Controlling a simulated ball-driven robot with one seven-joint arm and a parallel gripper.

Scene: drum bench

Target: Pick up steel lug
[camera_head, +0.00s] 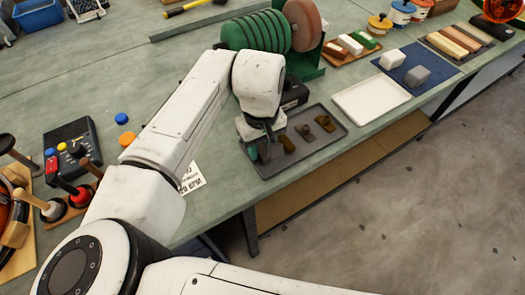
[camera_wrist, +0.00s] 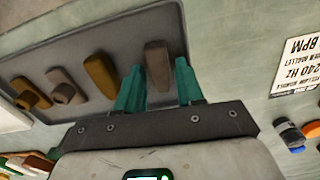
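A grey-brown lug, which looks like the steel lug (camera_wrist: 157,62), lies at one end of a dark tray (camera_wrist: 215,3) in the wrist view. My gripper (camera_wrist: 158,66) has its two teal fingers on either side of this lug, with a narrow gap showing between them and it. The gripper is open; the lug still rests in the tray. In the head view my gripper (camera_head: 264,152) is low over the near left end of the tray (camera_head: 318,152) and largely hides the lug there. A brass-coloured lug (camera_wrist: 100,75) lies just left of the left finger.
Two more lugs, (camera_wrist: 64,86) and (camera_wrist: 28,92), lie farther along the tray. A white tray (camera_head: 371,100) stands to its right. Green discs (camera_head: 255,31) stand behind my wrist. A printed card (camera_head: 191,178) lies left of the tray, and the bench edge runs in front.

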